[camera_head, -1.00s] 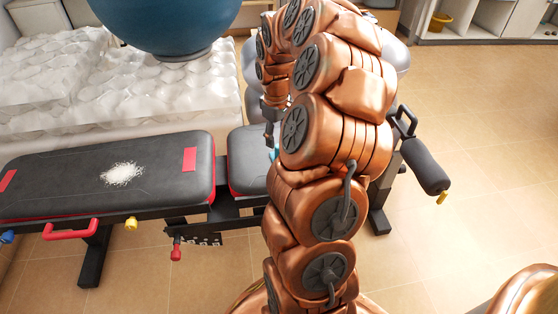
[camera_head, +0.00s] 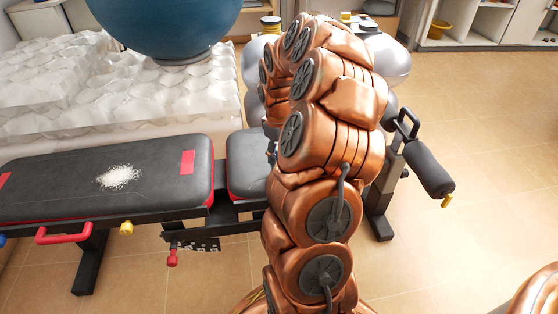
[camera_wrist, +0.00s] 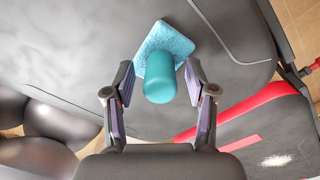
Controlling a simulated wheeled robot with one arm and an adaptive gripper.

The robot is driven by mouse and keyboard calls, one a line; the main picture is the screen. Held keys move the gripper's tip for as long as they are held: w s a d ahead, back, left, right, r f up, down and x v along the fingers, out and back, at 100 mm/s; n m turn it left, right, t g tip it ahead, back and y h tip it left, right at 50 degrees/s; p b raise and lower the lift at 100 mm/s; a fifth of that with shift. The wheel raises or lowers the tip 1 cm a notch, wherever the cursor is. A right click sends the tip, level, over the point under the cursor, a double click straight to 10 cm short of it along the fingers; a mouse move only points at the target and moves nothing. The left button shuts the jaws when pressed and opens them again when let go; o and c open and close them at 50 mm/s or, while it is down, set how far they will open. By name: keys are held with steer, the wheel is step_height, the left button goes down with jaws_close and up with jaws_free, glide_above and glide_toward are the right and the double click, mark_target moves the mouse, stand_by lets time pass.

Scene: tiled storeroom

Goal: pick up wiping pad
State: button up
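The wiping pad (camera_wrist: 180,42) shows in the wrist view as a light blue, square pad with a rounded teal handle. It rests on the grey bench seat (camera_wrist: 100,30). My gripper (camera_wrist: 159,75) is open, with one finger on each side of the handle. A gap shows between each finger and the handle, so nothing is held. In the head view my arm hides the pad and nearly all of the gripper. A white powdery patch (camera_head: 118,177) lies on the longer bench pad (camera_head: 60,190); it also shows in the wrist view (camera_wrist: 277,160).
Grey rounded balls or weights (camera_head: 385,60) lie behind my arm. A padded roller (camera_head: 427,168) sticks out at the bench's right. The tiled floor (camera_head: 490,180) at right is clear.

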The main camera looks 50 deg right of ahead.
jaws_close()
steer(key=shift+r, duration=0.1)
stand_by(0.3)
steer(key=shift+r+p, duration=0.9)
steer(key=shift+r, duration=0.7)
steer(key=shift+s+r, duration=0.15)
steer(key=shift+r, duration=0.1)
steer(key=s+a+r+p, duration=0.1)
steer(key=s+a+p, duration=0.1)
steer(key=s, duration=1.3)
steer(key=shift+s+p, duration=0.3)
steer(key=shift+p, duration=0.35)
steer(key=shift+r, duration=0.1)
